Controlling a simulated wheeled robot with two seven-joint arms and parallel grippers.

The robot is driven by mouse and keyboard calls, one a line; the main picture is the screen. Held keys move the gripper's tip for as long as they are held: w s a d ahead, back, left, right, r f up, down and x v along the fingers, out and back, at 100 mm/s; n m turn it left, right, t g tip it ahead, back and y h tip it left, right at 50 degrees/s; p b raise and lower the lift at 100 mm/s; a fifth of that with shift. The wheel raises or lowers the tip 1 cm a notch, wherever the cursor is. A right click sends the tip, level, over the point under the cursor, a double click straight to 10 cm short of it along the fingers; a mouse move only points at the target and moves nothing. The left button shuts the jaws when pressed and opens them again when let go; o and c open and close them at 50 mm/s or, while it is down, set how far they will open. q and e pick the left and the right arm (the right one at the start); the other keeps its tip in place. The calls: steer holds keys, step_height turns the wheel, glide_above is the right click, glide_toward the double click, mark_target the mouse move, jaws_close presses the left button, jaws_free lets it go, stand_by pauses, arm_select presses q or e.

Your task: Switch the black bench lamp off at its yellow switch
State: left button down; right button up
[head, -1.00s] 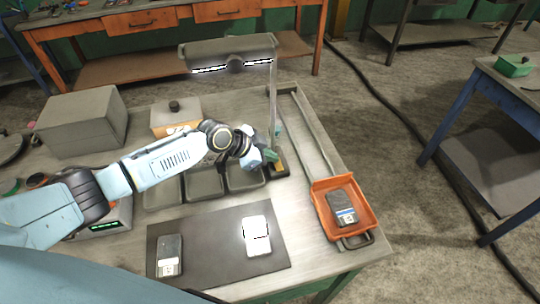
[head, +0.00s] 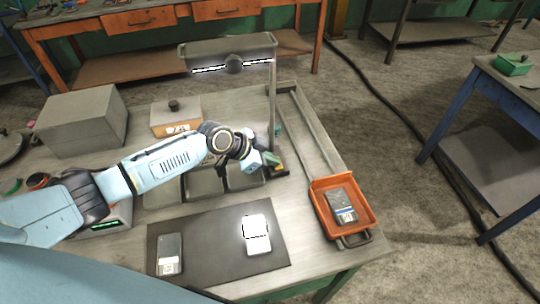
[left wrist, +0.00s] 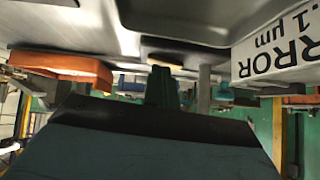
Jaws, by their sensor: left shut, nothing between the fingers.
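The black bench lamp (head: 230,52) stands at the back right of the bench, and the strip under its head looks bright and lit. Its upright post (head: 272,105) runs down behind my left gripper (head: 272,162). That gripper is shut and empty, low beside the foot of the post; I cannot tell if it touches anything. The yellow switch cannot be made out clearly; the gripper and its wrist hide part of the lamp's foot. In the left wrist view the dark green fingers (left wrist: 162,88) are together, with a grey post (left wrist: 203,90) beside them. My right gripper is out of view.
An orange tray (head: 362,228) with a device in it sits at the bench's right edge. Shallow grey bins (head: 204,184) lie under my left arm. A dark mat (head: 205,235) with two devices is in front. A labelled box (head: 176,116) and grey case (head: 82,122) stand behind the arm.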

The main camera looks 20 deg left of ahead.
arm_select(q)
steer(key=shift+r, duration=0.1)
steer(key=shift+r+p, duration=0.65)
steer(key=shift+p, duration=0.05)
steer(key=r+p, duration=0.2)
steer(key=r, duration=0.1)
steer(key=shift+s+r+p, duration=0.15)
steer(key=shift+s+p, duration=0.2)
steer(key=shift+p, duration=0.05)
steer(key=v, duration=0.9)
steer(key=shift+s+b, duration=0.25)
steer(key=shift+b, duration=0.05)
steer(key=w+b, duration=0.1)
steer(key=b, duration=0.5)
steer(key=shift+a, duration=0.4)
steer(key=shift+w+t, duration=0.1)
steer(key=shift+t, duration=0.2)
